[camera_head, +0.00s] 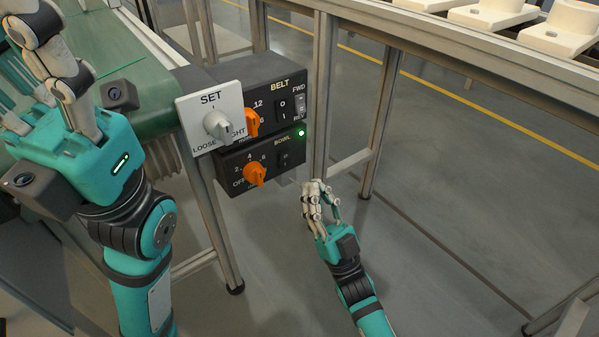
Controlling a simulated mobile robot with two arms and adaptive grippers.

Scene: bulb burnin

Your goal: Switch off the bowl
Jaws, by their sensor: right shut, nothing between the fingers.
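The bowl control box (228,183) is the lower dark box, labelled BOWL. It carries an orange knob (256,174) with a numbered scale and an OFF mark, and a black 0/1 rocker switch (285,160). A green lamp (301,133) glows at its upper right corner. Which way the rocker is pressed is too small to tell. My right gripper (314,187) is shut and empty, a little right of and below the rocker, apparently apart from the box. My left gripper (38,35) is at the upper left, over the green belt; its fingertips are partly cut off.
The belt box (270,82) sits directly above, with its own orange knob, rocker and FWD/REV switch. A white SET plate (211,118) with a grey knob stands at its left. A metal post (322,100) rises just right of the boxes. Open floor (455,190) lies to the right.

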